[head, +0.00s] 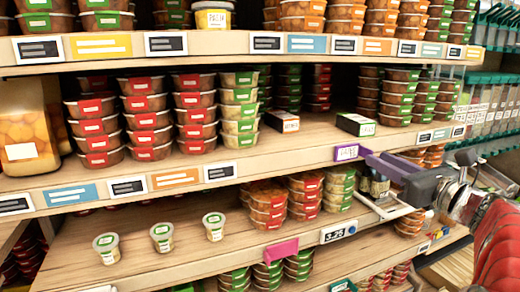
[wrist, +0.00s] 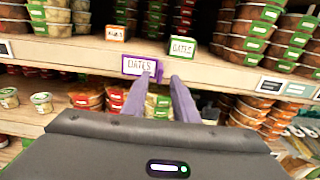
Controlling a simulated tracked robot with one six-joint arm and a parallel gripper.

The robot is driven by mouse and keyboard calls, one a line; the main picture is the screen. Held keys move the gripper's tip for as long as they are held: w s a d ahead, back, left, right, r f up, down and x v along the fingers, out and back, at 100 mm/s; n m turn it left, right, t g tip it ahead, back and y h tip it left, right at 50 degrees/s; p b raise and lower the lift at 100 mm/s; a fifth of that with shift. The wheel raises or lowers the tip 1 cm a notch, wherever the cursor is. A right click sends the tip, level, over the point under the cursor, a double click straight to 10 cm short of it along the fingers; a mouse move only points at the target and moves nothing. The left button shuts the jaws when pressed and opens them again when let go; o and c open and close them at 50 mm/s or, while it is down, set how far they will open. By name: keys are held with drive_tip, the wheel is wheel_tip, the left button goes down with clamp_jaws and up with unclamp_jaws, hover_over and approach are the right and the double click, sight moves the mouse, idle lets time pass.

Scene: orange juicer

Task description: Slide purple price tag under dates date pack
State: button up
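The purple price tag (head: 346,153) sits on the front edge of the middle shelf. In the wrist view the tag (wrist: 138,66) shows a white face reading "DATES" in a purple frame. The date pack, a dark box with a green and white label (head: 355,124), lies on the shelf above and slightly right of the tag. Its label also reads "DATES" in the wrist view (wrist: 182,47). My gripper (wrist: 164,76) has two purple fingers with a gap between them. The left fingertip overlaps the tag's right end; contact is unclear. Nothing shows between the fingers.
An orange-and-white box (head: 285,122) lies left of the date pack. Stacked red-lidded tubs (head: 145,125) and green-labelled tubs (head: 398,95) flank the open shelf space. A pink tag (head: 282,249) and a 3.25 tag (head: 338,232) sit on the lower shelf edge.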

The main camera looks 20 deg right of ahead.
sight(354, 155)
drive_tip(key=shift+w, duration=1.6)
drive_tip(key=shift+c, duration=0.2)
clamp_jaws()
